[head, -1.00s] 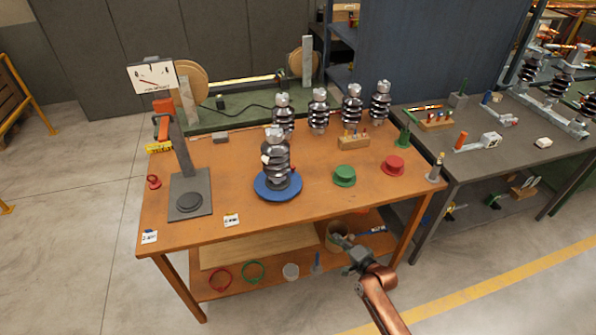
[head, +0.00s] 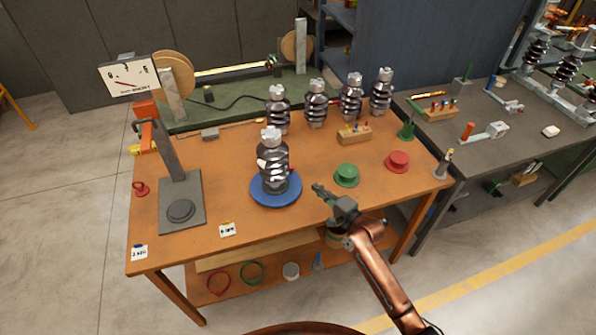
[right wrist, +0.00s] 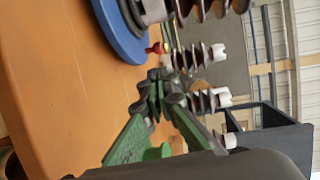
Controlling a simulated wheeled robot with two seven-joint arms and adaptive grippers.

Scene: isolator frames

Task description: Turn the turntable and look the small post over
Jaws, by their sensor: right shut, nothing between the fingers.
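The blue turntable (head: 262,200) lies on the orange-brown workbench (head: 230,180). The small post (head: 273,160), a dark ribbed insulator with a pale top, stands upright on it. A small red knob (right wrist: 155,48) shows at the turntable's edge in the right wrist view. The turntable (right wrist: 112,30) also shows there, with the post's lower part cut off by the top edge. My right gripper (head: 317,189) is shut and empty, just right of the turntable and apart from it. Its green fingers (right wrist: 158,82) show in the right wrist view. My left gripper is not in view.
Several similar insulators (head: 316,104) stand in a row behind. Green (head: 346,174) and red (head: 398,161) round pieces lie right of the turntable. A grey stand with a dial (head: 180,208) is at left. A wooden tool block (head: 354,134) stands behind the green piece.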

